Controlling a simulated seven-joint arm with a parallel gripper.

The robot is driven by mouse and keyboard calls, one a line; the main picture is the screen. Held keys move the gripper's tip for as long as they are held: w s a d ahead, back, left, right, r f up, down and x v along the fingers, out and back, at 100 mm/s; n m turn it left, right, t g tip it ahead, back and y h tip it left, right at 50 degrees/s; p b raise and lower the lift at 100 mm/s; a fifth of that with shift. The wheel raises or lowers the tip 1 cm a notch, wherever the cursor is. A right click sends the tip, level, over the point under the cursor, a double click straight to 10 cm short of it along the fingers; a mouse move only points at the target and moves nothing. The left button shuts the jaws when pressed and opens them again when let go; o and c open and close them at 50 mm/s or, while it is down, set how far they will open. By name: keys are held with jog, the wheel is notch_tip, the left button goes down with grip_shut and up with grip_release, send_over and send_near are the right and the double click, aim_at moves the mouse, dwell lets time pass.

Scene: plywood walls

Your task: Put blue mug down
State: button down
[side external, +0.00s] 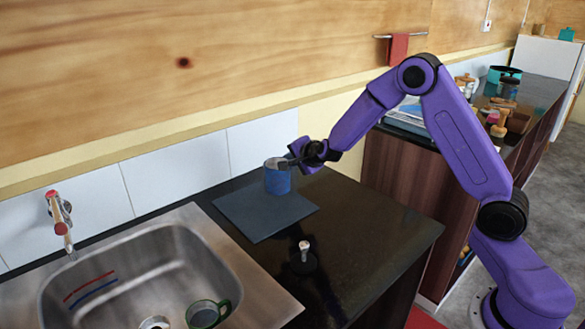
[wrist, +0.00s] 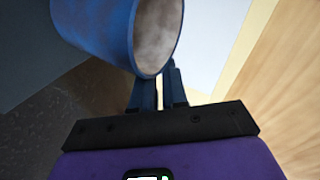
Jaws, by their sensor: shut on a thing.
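The blue mug (side external: 278,181) is upright at the back of the dark counter, over or on the far edge of the dark square mat (side external: 262,215). I cannot tell whether its base touches the mat. My gripper (side external: 290,161) reaches in from the right and is shut on the mug near its rim. In the wrist view the blue mug (wrist: 95,28) fills the top left, its pale grey inside facing right. The fingers of my gripper (wrist: 158,88) are close together at its rim, and the mug hides their tips.
A steel sink (side external: 230,265) is at the left, with a green mug (side external: 208,313) in it and a red-handled tap (side external: 61,215) behind. A small upright item (side external: 304,252) stands on the counter in front of the mat. The tiled wall (side external: 170,172) is close behind the mug.

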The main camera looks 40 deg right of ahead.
jog(key=shift+f, duration=1.4)
jog(key=shift+f, duration=0.1)
jog(key=c, duration=1.2)
grip_release()
jog(key=shift+f, duration=0.1)
jog(key=shift+o, duration=0.2)
